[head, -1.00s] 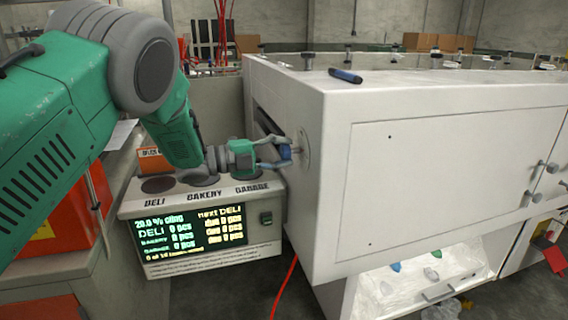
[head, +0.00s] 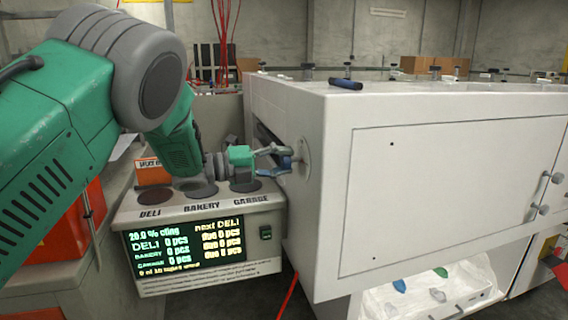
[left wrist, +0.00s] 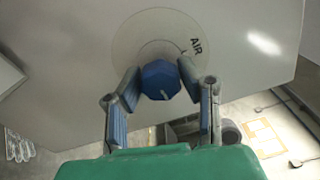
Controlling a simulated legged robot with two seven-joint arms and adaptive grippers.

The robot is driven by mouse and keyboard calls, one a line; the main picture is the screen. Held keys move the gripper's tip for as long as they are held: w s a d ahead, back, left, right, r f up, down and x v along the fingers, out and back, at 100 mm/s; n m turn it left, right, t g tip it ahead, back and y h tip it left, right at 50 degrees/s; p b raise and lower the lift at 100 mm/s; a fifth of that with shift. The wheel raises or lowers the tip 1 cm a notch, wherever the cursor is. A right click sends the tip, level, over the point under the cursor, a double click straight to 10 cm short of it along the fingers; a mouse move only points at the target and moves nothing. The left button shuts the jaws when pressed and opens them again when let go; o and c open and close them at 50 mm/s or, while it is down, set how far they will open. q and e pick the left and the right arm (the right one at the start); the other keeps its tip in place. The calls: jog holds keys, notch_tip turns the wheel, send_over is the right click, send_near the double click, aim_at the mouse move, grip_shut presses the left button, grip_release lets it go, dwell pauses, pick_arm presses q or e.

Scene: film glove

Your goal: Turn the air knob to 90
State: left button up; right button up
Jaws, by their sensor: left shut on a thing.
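The air knob (left wrist: 160,80) is a blue faceted knob with a pale mark on its edge. It sits on a round pale dial plate (left wrist: 126,42) lettered AIR, in the left wrist view. My left gripper (left wrist: 156,84) is shut on the knob, one blue-padded finger on each side. In the head view my left gripper (head: 289,158) reaches the left end face of the white cabinet (head: 315,112), where the dial plate shows edge-on. The fingers hide most of the knob there. The dial's numbers are not readable. My right gripper is not in view.
A counter unit with a lit display (head: 185,245), reading about 20 % cling, stands below my left arm. A dark blue tool (head: 345,83) lies on the cabinet top. A red cable (head: 284,297) runs down between unit and cabinet. An orange-red box (head: 62,232) is at left.

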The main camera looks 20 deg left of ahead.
pick_arm(q)
jog(key=shift+s+d+f, duration=0.1)
jog(key=shift+f, duration=0.25)
jog(key=o, duration=1.2)
jog(key=shift+c, duration=0.2)
jog(key=shift+r, duration=0.1)
jog(key=shift+r, duration=0.1)
jog(key=v, duration=1.2)
